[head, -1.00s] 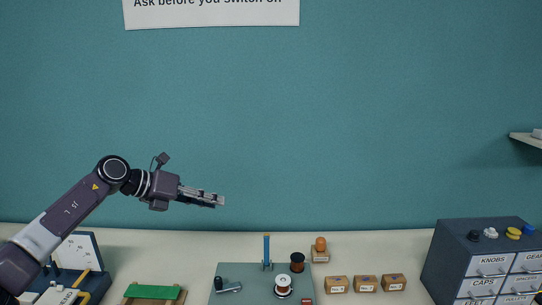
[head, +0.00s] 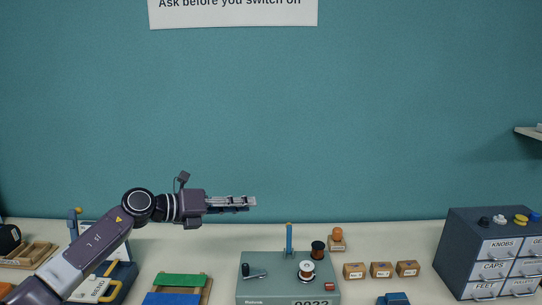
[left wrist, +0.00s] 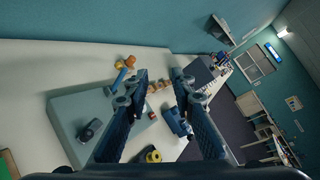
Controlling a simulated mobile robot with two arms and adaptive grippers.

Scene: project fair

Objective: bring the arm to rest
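My left gripper (head: 252,202) is in the head view, raised above the table and pointing right, in front of the teal wall. In the left wrist view its two fingers (left wrist: 158,82) stand apart with nothing between them. It is clear of the grey-green winding machine (head: 288,292), which stands on the table below and to its right. My right gripper is not in either view.
On the white table (head: 375,240) stand small labelled boxes (head: 381,270), a green block (head: 180,280), and a dark drawer cabinet (head: 490,255) at right. A wooden tray (head: 25,258) lies at far left. The air around the gripper is free.

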